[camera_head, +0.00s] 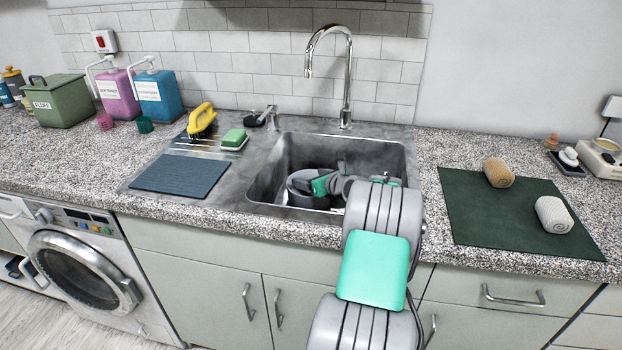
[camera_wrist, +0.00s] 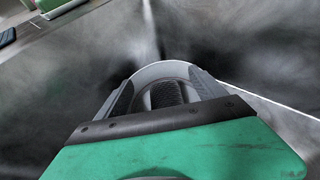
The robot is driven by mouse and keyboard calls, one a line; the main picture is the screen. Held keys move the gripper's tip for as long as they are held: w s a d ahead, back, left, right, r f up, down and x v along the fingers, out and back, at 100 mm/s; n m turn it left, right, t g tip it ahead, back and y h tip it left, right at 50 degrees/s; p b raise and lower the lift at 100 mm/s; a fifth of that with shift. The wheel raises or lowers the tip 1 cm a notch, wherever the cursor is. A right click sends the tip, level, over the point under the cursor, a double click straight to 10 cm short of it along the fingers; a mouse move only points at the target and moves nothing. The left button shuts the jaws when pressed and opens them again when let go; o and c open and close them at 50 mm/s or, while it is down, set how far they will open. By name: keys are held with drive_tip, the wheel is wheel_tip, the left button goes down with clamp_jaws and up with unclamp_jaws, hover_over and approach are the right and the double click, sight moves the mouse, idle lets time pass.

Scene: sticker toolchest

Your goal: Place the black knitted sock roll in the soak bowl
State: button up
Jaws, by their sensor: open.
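A dark grey round bowl (camera_head: 299,199), which I take to be the soak bowl, sits in the sink, partly hidden by my gripper (camera_head: 318,187). In the wrist view its pale rim (camera_wrist: 163,70) curves just beyond my gripper (camera_wrist: 163,86). A black ribbed roll, the sock roll (camera_wrist: 165,94), shows inside the bowl between my fingers. My gripper is open, with its fingers reaching down at the bowl. I cannot tell whether either finger touches the roll. In the head view the black roll is hidden.
The steel sink (camera_head: 285,160) has walls close around my gripper, and a tall tap (camera_head: 346,80) stands behind. A green mat (camera_head: 475,215) at right holds a tan roll (camera_head: 498,172) and a white roll (camera_head: 554,214). A sponge (camera_head: 233,139) and yellow brush (camera_head: 201,119) lie left.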

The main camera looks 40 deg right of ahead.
drive_tip(key=shift+r, duration=0.1)
idle(0.3)
wheel_tip(320, 180, up, 7)
drive_tip(key=p, duration=0.7)
